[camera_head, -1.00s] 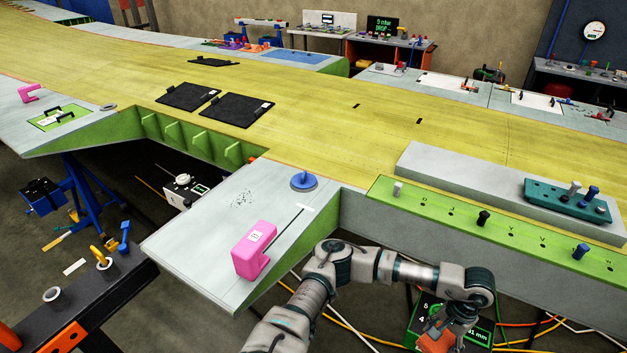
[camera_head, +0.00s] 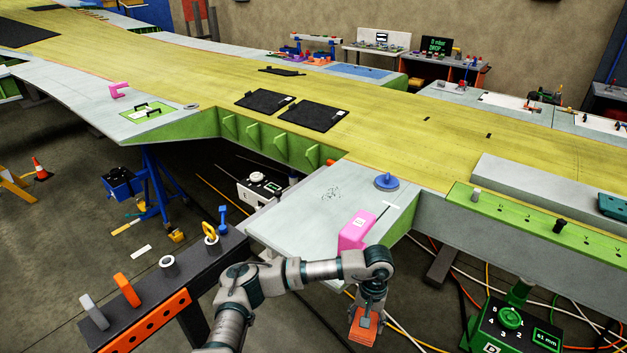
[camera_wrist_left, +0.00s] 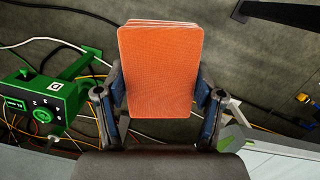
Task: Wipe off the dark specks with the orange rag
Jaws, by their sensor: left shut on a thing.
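My left gripper (camera_head: 369,306) is shut on the orange rag (camera_head: 362,327), a folded flat pad that hangs below the wrist in the head view. In the left wrist view the rag (camera_wrist_left: 160,70) sits between both fingers of the gripper (camera_wrist_left: 162,95), over the floor. The dark specks (camera_head: 331,194) lie in a small cluster on the pale grey panel (camera_head: 300,215). The gripper and rag are apart from the specks, in front of the panel's near edge. My right gripper is not in view.
A pink block (camera_head: 357,231) and a blue round knob (camera_head: 386,181) stand on the panel near the specks. A dark bench (camera_head: 165,295) with upright tools is at the left. A green device (camera_head: 520,325) and loose cables lie at the lower right.

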